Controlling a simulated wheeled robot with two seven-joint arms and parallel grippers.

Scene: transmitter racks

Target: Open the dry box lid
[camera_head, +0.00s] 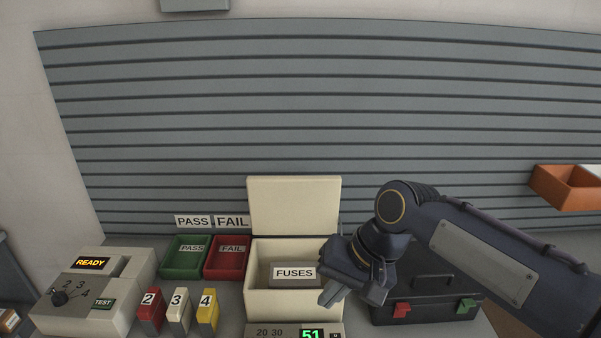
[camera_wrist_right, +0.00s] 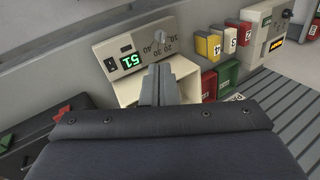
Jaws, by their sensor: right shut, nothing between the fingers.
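The cream dry box (camera_head: 318,305) stands on the bench at the lower middle of the head view. Its lid (camera_head: 294,205) stands upright at the back, so the box is open. A grey block labelled FUSES (camera_head: 294,273) shows inside it. My right gripper (camera_head: 328,297) is shut and empty, over the box's right front part in the picture; whether it touches the box cannot be told. In the right wrist view the shut fingers (camera_wrist_right: 158,84) point at the cream box (camera_wrist_right: 184,72). My left gripper is not in view.
A panel reading 51 (camera_head: 293,331) is in front of the box. Green PASS (camera_head: 186,262) and red FAIL (camera_head: 227,263) trays, numbered blocks (camera_head: 178,312) and a READY tester (camera_head: 110,310) stand left. A black case (camera_head: 430,308) with red and green latches stands right.

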